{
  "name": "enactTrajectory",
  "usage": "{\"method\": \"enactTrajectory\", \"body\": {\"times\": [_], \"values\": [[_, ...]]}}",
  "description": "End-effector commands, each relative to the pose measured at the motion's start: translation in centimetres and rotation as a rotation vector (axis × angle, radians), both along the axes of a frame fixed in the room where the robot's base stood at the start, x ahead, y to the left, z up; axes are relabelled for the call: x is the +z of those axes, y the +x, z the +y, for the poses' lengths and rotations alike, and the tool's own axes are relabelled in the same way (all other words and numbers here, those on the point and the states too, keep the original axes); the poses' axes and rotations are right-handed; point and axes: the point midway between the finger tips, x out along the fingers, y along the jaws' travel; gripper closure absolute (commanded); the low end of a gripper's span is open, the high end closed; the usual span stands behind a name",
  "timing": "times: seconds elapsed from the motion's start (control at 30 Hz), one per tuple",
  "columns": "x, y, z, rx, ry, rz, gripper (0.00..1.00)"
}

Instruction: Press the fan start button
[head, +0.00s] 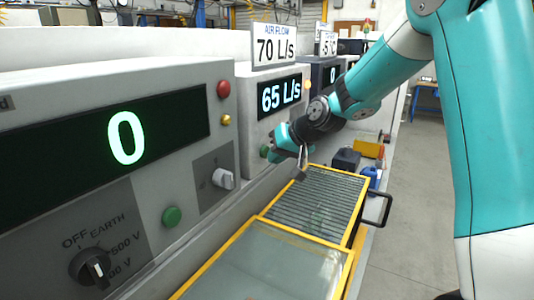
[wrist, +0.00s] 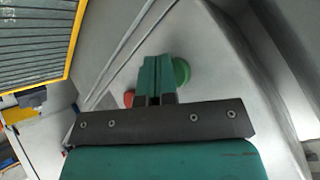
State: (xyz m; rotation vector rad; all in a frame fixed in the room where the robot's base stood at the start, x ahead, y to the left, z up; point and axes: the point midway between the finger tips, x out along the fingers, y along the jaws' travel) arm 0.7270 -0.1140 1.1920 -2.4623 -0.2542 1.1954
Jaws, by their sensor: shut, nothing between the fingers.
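The fan unit is a light grey box (head: 248,115) with a display reading 65 L/s, under a sign reading AIR FLOW 70 L/s. A round green button (head: 264,151) sits low on its front face. In the wrist view the green button (wrist: 181,71) shows just right of the fingertips. My gripper (head: 273,153) is shut and empty, with its fingers together, close to that face. In the wrist view my gripper (wrist: 159,62) partly covers a red button (wrist: 129,98) to the left. Whether the fingers touch the panel or a button, I cannot tell.
A nearer grey unit (head: 60,85) displays 0 and has a knob, a switch and a green button (head: 172,216). Below my arm are a yellow-framed grating (head: 318,200) and a glass-topped panel (head: 270,268). A black handle (head: 386,210) sticks out to the right.

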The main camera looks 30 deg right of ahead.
Motion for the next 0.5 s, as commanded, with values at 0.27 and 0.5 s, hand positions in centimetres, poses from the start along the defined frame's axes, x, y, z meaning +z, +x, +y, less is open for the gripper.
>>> {"method": "enactTrajectory", "body": {"times": [0.27, 0.5], "values": [[-0.01, -1.05, -0.71, 0.0, 0.0, -0.001, 1.0], [0.01, -1.09, -0.71, 0.0, 0.0, 0.0, 1.0]]}}
